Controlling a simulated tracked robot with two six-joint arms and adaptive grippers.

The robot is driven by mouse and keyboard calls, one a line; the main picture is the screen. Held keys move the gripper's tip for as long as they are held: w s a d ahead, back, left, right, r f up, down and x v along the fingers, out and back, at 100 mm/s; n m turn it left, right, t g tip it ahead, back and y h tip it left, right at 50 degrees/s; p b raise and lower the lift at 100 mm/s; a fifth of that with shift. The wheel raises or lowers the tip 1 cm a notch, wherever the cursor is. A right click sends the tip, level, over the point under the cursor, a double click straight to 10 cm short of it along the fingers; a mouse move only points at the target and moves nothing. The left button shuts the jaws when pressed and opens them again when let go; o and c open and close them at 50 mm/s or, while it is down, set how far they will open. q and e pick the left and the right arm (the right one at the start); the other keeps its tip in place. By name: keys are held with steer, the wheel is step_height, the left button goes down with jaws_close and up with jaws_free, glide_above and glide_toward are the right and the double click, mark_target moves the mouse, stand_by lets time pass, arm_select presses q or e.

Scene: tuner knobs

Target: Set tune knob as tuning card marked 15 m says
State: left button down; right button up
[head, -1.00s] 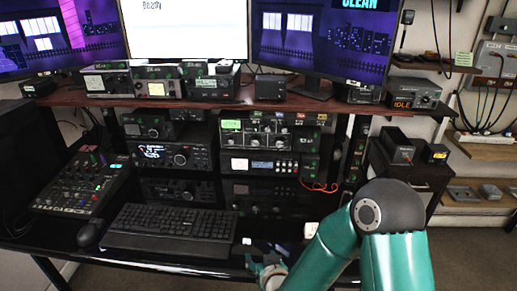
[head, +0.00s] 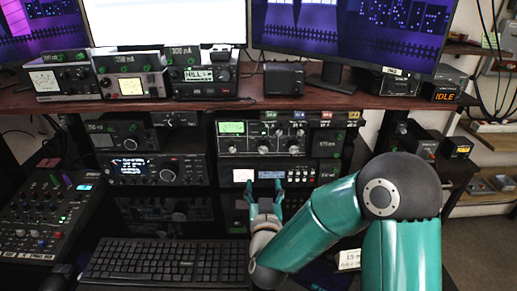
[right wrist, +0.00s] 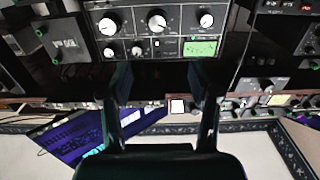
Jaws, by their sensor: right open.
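The tuner (head: 262,150) is the wide unit with a green-lit meter on the shelf under the desk's upper deck. It carries several knobs; I cannot read which one is marked tune. In the right wrist view its panel (right wrist: 180,35) appears upside down, with three large white-centred knobs (right wrist: 157,20), smaller knobs and the green meter (right wrist: 200,47). My right gripper (head: 264,186) is open and empty, in front of the unit below the tuner; its fingers also show in the wrist view (right wrist: 160,75), apart from the knobs. My left gripper is out of view.
A keyboard (head: 165,262) lies below, with a mixer (head: 45,215) to its left. A radio with a big knob (head: 157,170) stands left of the tuner. The wooden upper deck (head: 220,105) overhangs the tuner.

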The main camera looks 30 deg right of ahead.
mark_target(264, 149)
steer(key=p+x, duration=0.1)
steer(key=x, duration=0.7)
steer(key=p+x, duration=0.2)
steer(key=x, duration=0.6)
steer(key=shift+d, duration=0.3)
steer(key=shift+s, duration=0.1)
steer(key=shift+c, duration=0.2)
steer(key=c, duration=1.1)
steer(key=m+b, duration=0.1)
steer(key=b, duration=0.2)
steer(key=m+b, duration=0.3)
steer(key=b, duration=0.2)
steer(key=shift+d+f+b, duration=0.1)
steer(key=shift+f+b, duration=0.15)
steer(key=shift+b, duration=0.05)
steer(key=shift+c, duration=0.2)
steer(key=shift+s+r+m+b, duration=0.1)
steer(key=shift+r+m+b, duration=0.1)
steer(key=shift+m+b, duration=0.6)
steer(key=shift+r, duration=0.1)
